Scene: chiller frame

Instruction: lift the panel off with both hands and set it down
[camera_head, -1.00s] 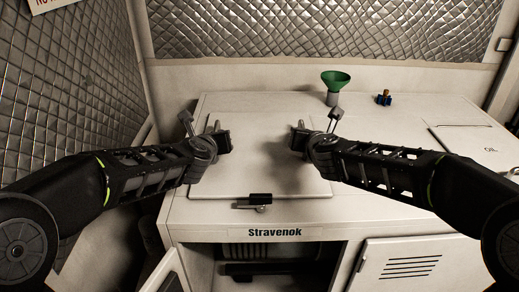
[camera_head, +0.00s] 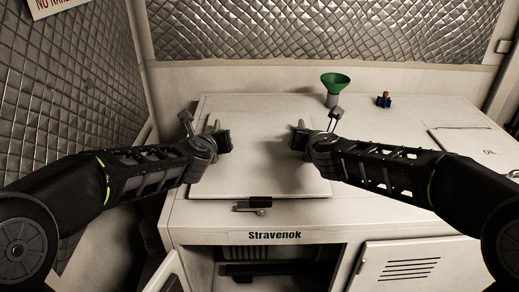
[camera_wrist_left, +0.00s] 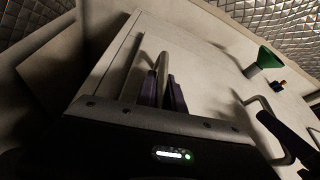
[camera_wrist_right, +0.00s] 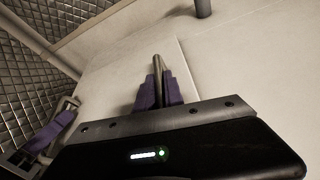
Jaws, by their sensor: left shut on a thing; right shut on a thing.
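The panel (camera_head: 262,165) is a flat, pale square plate over the left part of the cabinet top. It looks level and very slightly raised; the gap beneath is too small to judge. My left gripper (camera_head: 222,140) is shut on the panel's left handle, a metal bar also visible in the left wrist view (camera_wrist_left: 160,66). My right gripper (camera_head: 298,140) is shut on the right handle, which shows between the purple fingers in the right wrist view (camera_wrist_right: 157,70). The panel's underside is hidden.
A green funnel (camera_head: 336,84) and a small blue-and-brown fitting (camera_head: 383,100) stand behind on the right. The cabinet top (camera_head: 385,128) right of the panel is mostly clear, with an oil lid (camera_head: 470,142) further right. A quilted wall (camera_head: 60,90) is close on the left.

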